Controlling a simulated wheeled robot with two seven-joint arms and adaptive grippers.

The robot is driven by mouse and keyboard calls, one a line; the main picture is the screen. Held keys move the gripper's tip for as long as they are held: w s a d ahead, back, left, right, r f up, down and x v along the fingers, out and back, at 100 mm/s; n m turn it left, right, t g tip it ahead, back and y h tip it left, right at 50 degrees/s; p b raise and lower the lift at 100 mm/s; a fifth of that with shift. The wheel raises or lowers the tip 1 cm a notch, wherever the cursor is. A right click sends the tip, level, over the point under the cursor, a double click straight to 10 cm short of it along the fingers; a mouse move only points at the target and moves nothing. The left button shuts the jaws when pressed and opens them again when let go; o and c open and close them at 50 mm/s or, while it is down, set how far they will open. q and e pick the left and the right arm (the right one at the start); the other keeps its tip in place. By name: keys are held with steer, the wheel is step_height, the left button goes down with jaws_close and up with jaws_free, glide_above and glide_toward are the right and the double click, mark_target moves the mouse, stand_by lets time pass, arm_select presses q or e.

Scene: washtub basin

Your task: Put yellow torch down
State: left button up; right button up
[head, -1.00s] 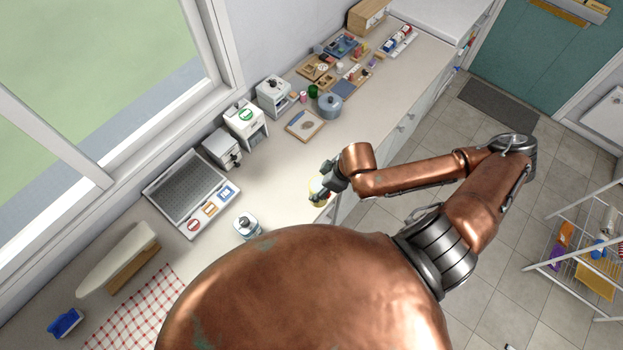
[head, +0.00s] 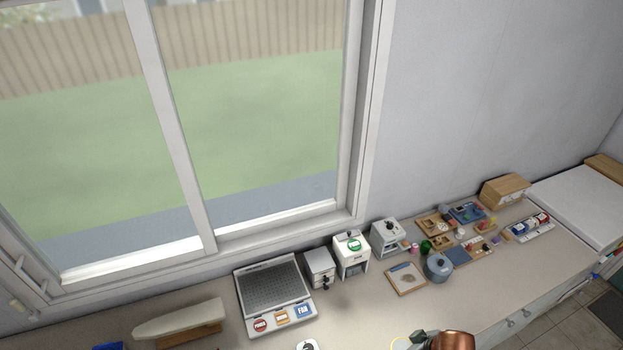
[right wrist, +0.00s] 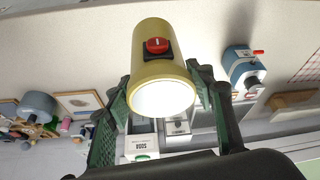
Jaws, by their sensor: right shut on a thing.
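The yellow torch (right wrist: 155,48) has a red switch on a dark patch and a pale round lens end facing my wrist camera. My right gripper (right wrist: 158,86) is shut on it, with green fingers on both sides of its body. In the head view only a bit of the torch's yellow edge (head: 398,343) shows at the bottom, beside my right gripper (head: 419,337), over the counter's front part. I cannot tell whether the torch touches the counter (head: 365,318). My left gripper is not in view.
A panel with coloured labels (head: 274,292), small white appliances (head: 351,254), a wooden board (head: 405,279) and a grey-blue pot (head: 438,267) stand along the counter. Counter between panel and board front is clear.

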arm_select(q)
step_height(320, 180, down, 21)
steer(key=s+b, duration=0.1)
steer(key=b, duration=1.9)
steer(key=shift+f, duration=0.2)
arm_select(e)
steer(key=w+a+f+m+h, duration=0.1)
steer(key=w+a+f+m, duration=0.1)
steer(key=w, duration=0.5)
steer(key=w+a+f+m+h, duration=0.1)
steer(key=w+a+f+m, duration=0.1)
steer(key=w+a+m, duration=0.2)
steer(key=w, duration=0.3)
steer(key=shift+w+a+f, duration=0.15)
steer(key=shift+a+f, duration=0.1)
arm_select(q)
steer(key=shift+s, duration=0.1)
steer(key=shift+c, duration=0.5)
